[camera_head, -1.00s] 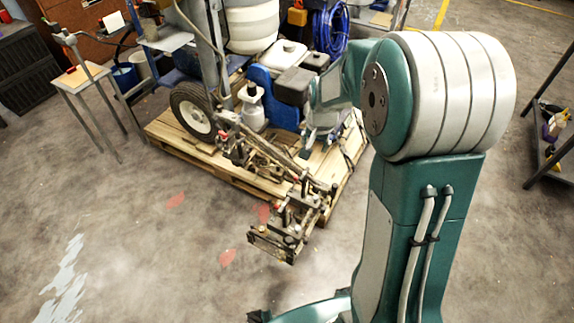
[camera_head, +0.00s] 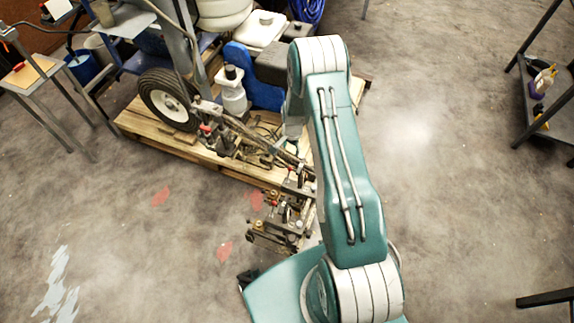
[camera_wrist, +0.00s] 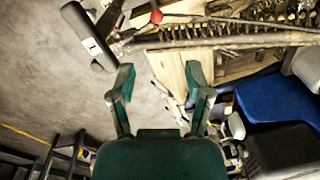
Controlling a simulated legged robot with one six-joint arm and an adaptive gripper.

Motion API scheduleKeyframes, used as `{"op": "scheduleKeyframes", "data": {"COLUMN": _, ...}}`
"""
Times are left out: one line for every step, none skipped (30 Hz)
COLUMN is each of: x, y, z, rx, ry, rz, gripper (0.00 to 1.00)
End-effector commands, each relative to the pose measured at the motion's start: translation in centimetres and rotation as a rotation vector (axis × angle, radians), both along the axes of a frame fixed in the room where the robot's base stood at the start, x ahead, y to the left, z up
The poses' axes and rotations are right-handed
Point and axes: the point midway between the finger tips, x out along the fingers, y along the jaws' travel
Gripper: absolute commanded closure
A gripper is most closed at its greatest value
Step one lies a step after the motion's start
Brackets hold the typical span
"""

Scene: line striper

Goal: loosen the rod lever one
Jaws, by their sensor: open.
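The line striper's rod assembly (camera_head: 285,215) sticks out over the front edge of the pallet in the head view, with small red knobs on it. In the wrist view, a black bar-shaped handle (camera_wrist: 90,37) with a white label, apparently marked 1, lies at the upper left. A red knob (camera_wrist: 156,16) is to its right. My gripper (camera_wrist: 160,80) is open, with nothing between its fingers. The black handle lies beyond and left of the left fingertip, apart from it. In the head view my arm hides the gripper.
The striper stands on a wooden pallet (camera_head: 133,122), with a wheel (camera_head: 168,100) and a white bottle (camera_head: 232,95). A small side table (camera_head: 28,75) is at the left. A dark shelf (camera_head: 530,110) is at the right. The concrete floor between is mostly clear.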

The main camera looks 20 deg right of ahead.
Motion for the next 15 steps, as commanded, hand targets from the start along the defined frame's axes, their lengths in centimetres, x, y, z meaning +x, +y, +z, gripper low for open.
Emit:
{"op": "scheduleKeyframes", "data": {"x": -0.1, "y": 0.0, "z": -0.8, "rx": 0.001, "ry": 0.003, "rz": 0.000, "gripper": 0.35}}
{"op": "scheduleKeyframes", "data": {"x": -0.1, "y": 0.0, "z": -1.3, "rx": 0.000, "ry": 0.002, "rz": 0.001, "gripper": 0.35}}
{"op": "scheduleKeyframes", "data": {"x": -0.1, "y": 0.0, "z": -2.0, "rx": 0.001, "ry": 0.003, "rz": 0.001, "gripper": 0.35}}
{"op": "scheduleKeyframes", "data": {"x": -0.1, "y": 0.0, "z": -2.5, "rx": 0.000, "ry": 0.004, "rz": 0.001, "gripper": 0.35}}
{"op": "scheduleKeyframes", "data": {"x": -0.1, "y": 0.0, "z": -3.1, "rx": 0.001, "ry": 0.004, "rz": 0.002, "gripper": 0.35}}
{"op": "scheduleKeyframes", "data": {"x": -0.1, "y": 0.0, "z": -3.8, "rx": 0.000, "ry": 0.004, "rz": 0.002, "gripper": 0.35}}
{"op": "scheduleKeyframes", "data": {"x": -0.1, "y": 0.0, "z": -4.4, "rx": 0.000, "ry": 0.004, "rz": 0.002, "gripper": 0.35}}
{"op": "scheduleKeyframes", "data": {"x": -0.1, "y": 0.0, "z": -4.9, "rx": 0.001, "ry": 0.003, "rz": 0.002, "gripper": 0.35}}
{"op": "scheduleKeyframes", "data": {"x": -0.1, "y": 0.0, "z": -5.6, "rx": 0.001, "ry": 0.003, "rz": 0.002, "gripper": 0.35}}
{"op": "scheduleKeyframes", "data": {"x": -0.1, "y": 0.0, "z": -6.1, "rx": 0.001, "ry": 0.003, "rz": 0.002, "gripper": 0.35}}
{"op": "scheduleKeyframes", "data": {"x": -0.1, "y": 0.0, "z": -6.6, "rx": 0.000, "ry": 0.004, "rz": 0.001, "gripper": 0.35}}
{"op": "scheduleKeyframes", "data": {"x": -0.1, "y": 0.0, "z": -7.3, "rx": 0.001, "ry": 0.003, "rz": 0.001, "gripper": 0.35}}
{"op": "scheduleKeyframes", "data": {"x": -0.1, "y": 0.1, "z": -7.9, "rx": 0.001, "ry": 0.003, "rz": 0.001, "gripper": 0.35}}
{"op": "scheduleKeyframes", "data": {"x": 0.0, "y": 0.1, "z": -8.3, "rx": 0.001, "ry": 0.003, "rz": 0.001, "gripper": 0.35}}
{"op": "scheduleKeyframes", "data": {"x": 0.0, "y": 0.1, "z": -9.0, "rx": 0.000, "ry": 0.002, "rz": 0.001, "gripper": 0.35}}
